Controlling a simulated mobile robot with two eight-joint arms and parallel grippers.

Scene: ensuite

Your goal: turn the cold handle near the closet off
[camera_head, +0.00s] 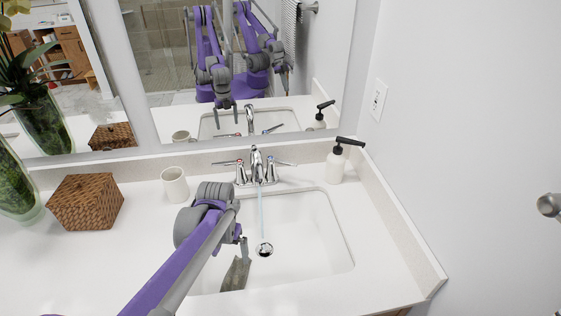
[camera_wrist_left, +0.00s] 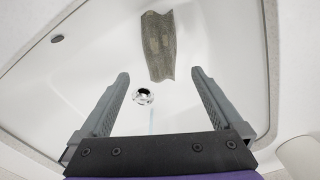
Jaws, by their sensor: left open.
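The chrome faucet (camera_head: 256,165) stands behind the sink, and a thin stream of water (camera_head: 261,210) runs from its spout towards the drain (camera_head: 264,249). Its left handle (camera_head: 234,167) and right handle (camera_head: 279,166) have levers pointing outward. I cannot tell from these views which one is nearer the closet. My left gripper (camera_head: 242,240) is over the basin, in front of the faucet and apart from both handles. In the left wrist view the fingers (camera_wrist_left: 160,75) are spread with nothing between them. My right gripper shows directly in neither view.
A grey-brown piece (camera_head: 235,273) lies in the sink (camera_head: 310,235). A white cup (camera_head: 175,185) and woven box (camera_head: 87,202) stand left. The mirror (camera_head: 245,60) and right wall bound the counter.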

